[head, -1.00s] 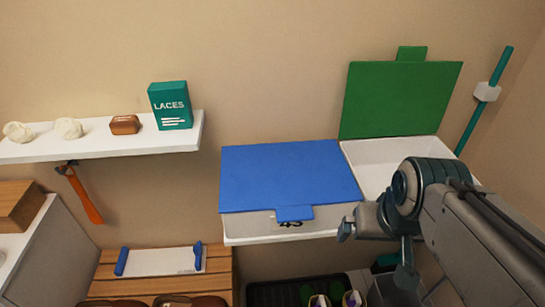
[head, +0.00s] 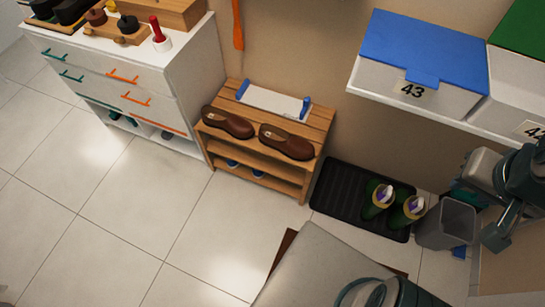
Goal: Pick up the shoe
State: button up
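Two brown shoes stand side by side on top of a wooden rack (head: 318,118), a left one (head: 228,121) and a right one (head: 287,141). Blue footwear (head: 246,168) shows partly on the rack's lower shelf. Two green boots (head: 392,204) with purple and white inside stand on a black tray (head: 335,187). My gripper (head: 484,205) is at the right edge, beside the wall and above the grey bin, well away from the brown shoes. Its fingers look apart, with nothing held between them.
A grey bin (head: 447,224) stands right of the tray. A shelf with a blue-lidded box (head: 422,62) juts out above. A white drawer cabinet (head: 128,88) is left of the rack. The tiled floor (head: 110,215) in front is open. A brown mat (head: 283,245) lies partly hidden.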

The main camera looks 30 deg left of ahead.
aim_at(295, 148)
jog(key=z, duration=0.05)
jog(key=k, duration=0.4)
jog(key=u, duration=0.8)
jog(key=i, duration=0.75)
jog(key=u, duration=0.75)
jog(key=k, duration=0.4)
jog(key=u, duration=1.25)
jog(key=i, duration=0.85)
jog(key=z, duration=1)
jog(key=i, duration=0.7)
jog(key=z, duration=0.75)
